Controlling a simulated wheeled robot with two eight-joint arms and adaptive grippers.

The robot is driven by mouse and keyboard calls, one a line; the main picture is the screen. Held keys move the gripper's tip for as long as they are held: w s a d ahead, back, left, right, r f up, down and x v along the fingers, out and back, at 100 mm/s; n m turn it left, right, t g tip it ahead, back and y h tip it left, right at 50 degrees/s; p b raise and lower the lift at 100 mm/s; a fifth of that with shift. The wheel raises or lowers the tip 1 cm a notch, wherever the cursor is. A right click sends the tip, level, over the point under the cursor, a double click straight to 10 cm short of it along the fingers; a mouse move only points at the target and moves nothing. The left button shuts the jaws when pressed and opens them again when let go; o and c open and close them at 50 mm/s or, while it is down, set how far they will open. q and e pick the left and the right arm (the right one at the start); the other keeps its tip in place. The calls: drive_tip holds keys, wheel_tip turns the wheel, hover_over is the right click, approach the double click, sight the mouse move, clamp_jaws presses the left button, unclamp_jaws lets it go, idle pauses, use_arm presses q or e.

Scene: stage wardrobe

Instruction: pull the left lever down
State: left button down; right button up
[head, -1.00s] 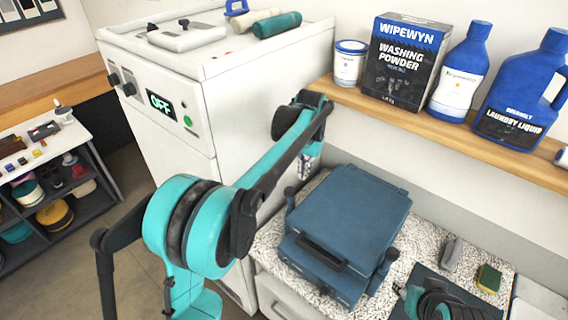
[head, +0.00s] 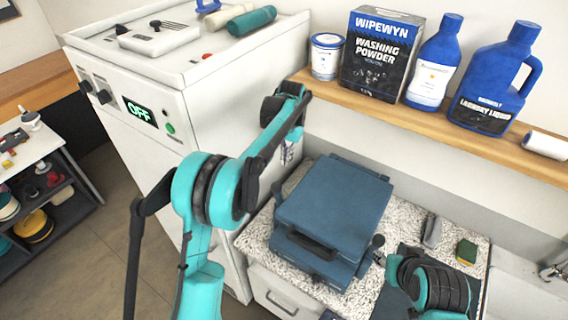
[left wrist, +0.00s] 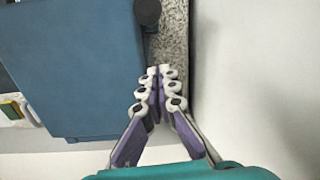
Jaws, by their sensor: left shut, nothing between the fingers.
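The blue machine (head: 335,205) with a dark front handle sits on the speckled counter. In the left wrist view its blue body (left wrist: 75,65) fills the left side. The left lever's dark round knob (left wrist: 147,12) shows at the top, beside the body's edge; in the head view the lever (head: 277,188) is small and dark at the machine's left side. My left gripper (left wrist: 160,72) is shut and empty, its fingertips together over the speckled strip beside the machine, apart from the knob in the picture. In the head view it (head: 288,152) is mostly hidden. My right gripper is not visible.
The right lever (head: 377,243) stands at the machine's right side, near my right arm. A white cabinet (head: 185,165) with an OFF display is on the left. A shelf (head: 400,110) above holds washing powder (head: 378,55) and blue bottles. A sponge (head: 466,252) lies right.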

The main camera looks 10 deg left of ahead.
sight(278, 196)
use_arm(q)
drive_tip(key=s+a+f+p, duration=0.1)
drive_tip(key=s+f, duration=0.2)
drive_tip(key=f, duration=0.3)
drive_tip(key=shift+s+a+f, duration=0.15)
drive_tip(key=shift+s+f, duration=0.15)
drive_tip(key=shift+s, duration=0.2)
